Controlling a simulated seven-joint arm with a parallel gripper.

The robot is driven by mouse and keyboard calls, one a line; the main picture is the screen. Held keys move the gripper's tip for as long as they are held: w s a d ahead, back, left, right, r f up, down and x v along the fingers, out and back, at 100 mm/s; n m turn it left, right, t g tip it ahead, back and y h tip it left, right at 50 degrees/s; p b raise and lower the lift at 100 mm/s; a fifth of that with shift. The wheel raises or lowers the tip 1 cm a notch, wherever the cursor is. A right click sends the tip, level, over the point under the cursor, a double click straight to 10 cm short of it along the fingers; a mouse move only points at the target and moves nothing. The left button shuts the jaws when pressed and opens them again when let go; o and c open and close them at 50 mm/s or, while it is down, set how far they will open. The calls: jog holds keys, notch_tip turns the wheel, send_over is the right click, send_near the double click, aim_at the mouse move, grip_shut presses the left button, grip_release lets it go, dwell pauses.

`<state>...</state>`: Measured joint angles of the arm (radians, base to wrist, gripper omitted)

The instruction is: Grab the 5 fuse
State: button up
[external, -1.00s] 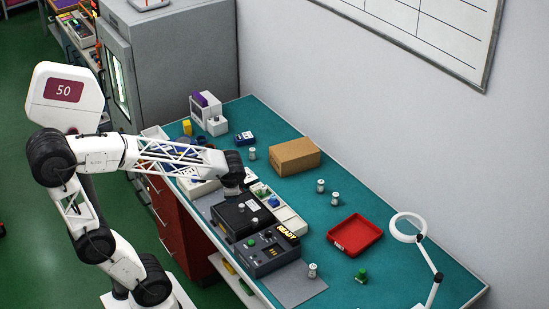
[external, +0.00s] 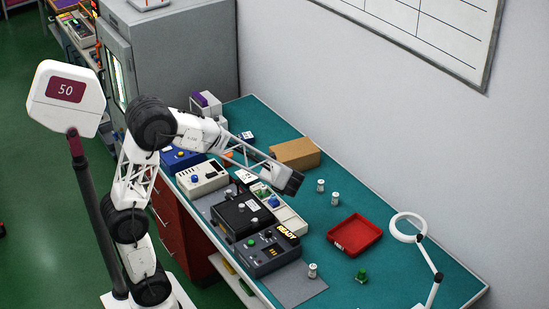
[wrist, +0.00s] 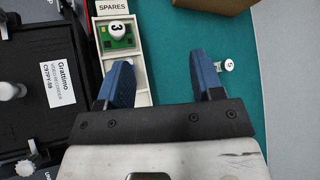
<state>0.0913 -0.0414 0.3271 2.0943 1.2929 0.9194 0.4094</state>
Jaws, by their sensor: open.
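A small white fuse marked 5 (wrist: 229,65) is on the teal bench mat in the wrist view, just right of my right finger and apart from it. Its numbered top shows. My gripper (wrist: 160,62) has two blue fingers spread apart with nothing between them. In the external view my gripper (external: 290,183) hangs above the bench beside the spares tray. Two white fuses stand to its right, one nearer (external: 320,186) and one farther (external: 335,199). Their numbers are too small to read there. Another fuse (external: 312,270) stands on the grey plate in front.
The spares tray (wrist: 145,98) holds a green board with a white top marked 3 (wrist: 115,30). A black device (wrist: 40,120) lies left of it. A cardboard box (external: 295,153) is behind the fuses. A red tray (external: 355,235) and a lamp (external: 408,228) stand to the right.

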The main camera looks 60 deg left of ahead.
jog(key=w+d+f+m+t, duration=0.2)
jog(key=w+f+m, duration=0.35)
jog(key=w, duration=0.35)
jog(key=m+t, duration=0.3)
jog(key=m, duration=0.2)
send_near(320, 188)
jog(key=x, duration=0.3)
jog(key=shift+w+a+f, duration=0.1)
jog(key=shift+w, duration=0.1)
jog(key=shift+x, duration=1.05)
jog(key=shift+a+f, duration=0.1)
jog(key=shift+a, duration=0.1)
jog(key=shift+w, duration=0.1)
jog(key=shift+x, duration=2.65)
